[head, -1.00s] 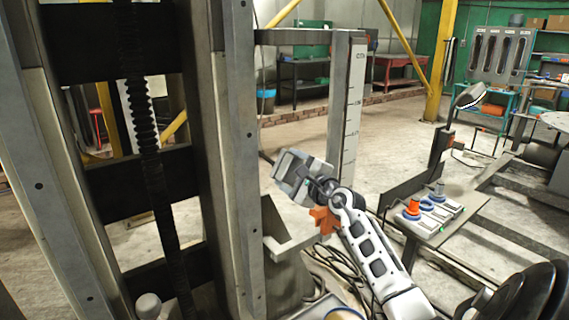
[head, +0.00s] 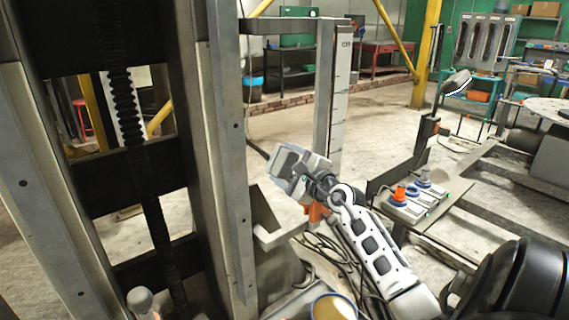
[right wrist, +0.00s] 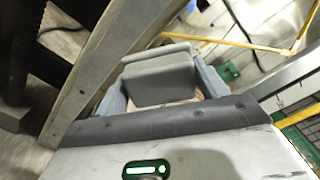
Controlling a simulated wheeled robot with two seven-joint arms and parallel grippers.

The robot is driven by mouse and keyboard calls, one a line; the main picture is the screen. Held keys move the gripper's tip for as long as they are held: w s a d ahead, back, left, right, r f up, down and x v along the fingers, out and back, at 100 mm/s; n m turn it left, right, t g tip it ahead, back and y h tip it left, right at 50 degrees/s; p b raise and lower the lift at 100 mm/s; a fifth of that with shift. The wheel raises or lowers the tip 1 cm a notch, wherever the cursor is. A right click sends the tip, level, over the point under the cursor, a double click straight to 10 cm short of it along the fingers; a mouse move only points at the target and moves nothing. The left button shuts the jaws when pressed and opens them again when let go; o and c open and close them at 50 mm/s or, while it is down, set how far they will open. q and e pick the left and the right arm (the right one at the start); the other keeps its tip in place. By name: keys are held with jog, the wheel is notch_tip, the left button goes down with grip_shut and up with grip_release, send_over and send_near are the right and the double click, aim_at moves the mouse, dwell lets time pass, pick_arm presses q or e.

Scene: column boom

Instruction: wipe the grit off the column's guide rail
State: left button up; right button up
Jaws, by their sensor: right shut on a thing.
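The column's guide rail (head: 232,170) is the upright grey metal strip just left of my right gripper in the head view. It also shows as a slanted beam in the right wrist view (right wrist: 112,62). I cannot make out grit on it. My right gripper (head: 292,170) is shut on a grey block-like pad (right wrist: 160,78), which shows between the fingers in the right wrist view. The pad appears apart from the rail, to its right in the head view. My left gripper is not in view.
A dark ribbed screw (head: 142,150) runs up inside the column. A post with a scale (head: 338,100) stands behind my gripper. A grey bin-like box (head: 272,235) and loose cables (head: 335,262) lie below. A bench with small devices (head: 410,205) is at right.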

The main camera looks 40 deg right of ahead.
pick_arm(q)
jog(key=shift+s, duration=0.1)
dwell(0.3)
pick_arm(e)
jog(key=shift+w+d, duration=0.1)
jog(key=shift+w, duration=0.6)
jog(key=w+b, duration=0.1)
jog(key=w, duration=0.2)
jog(key=shift+d, duration=0.2)
jog(key=shift+w+f+b, duration=0.1)
jog(key=shift+w+b, duration=0.2)
jog(key=shift+w, duration=0.4)
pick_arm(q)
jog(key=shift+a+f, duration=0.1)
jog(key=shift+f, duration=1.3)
pick_arm(e)
jog(key=shift+w+d, duration=0.1)
jog(key=shift+w, duration=0.35)
pick_arm(q)
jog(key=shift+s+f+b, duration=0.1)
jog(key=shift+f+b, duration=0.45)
jog(key=shift+b, duration=0.05)
pick_arm(e)
jog(key=shift+w+d, duration=0.15)
jog(key=shift+w, duration=0.85)
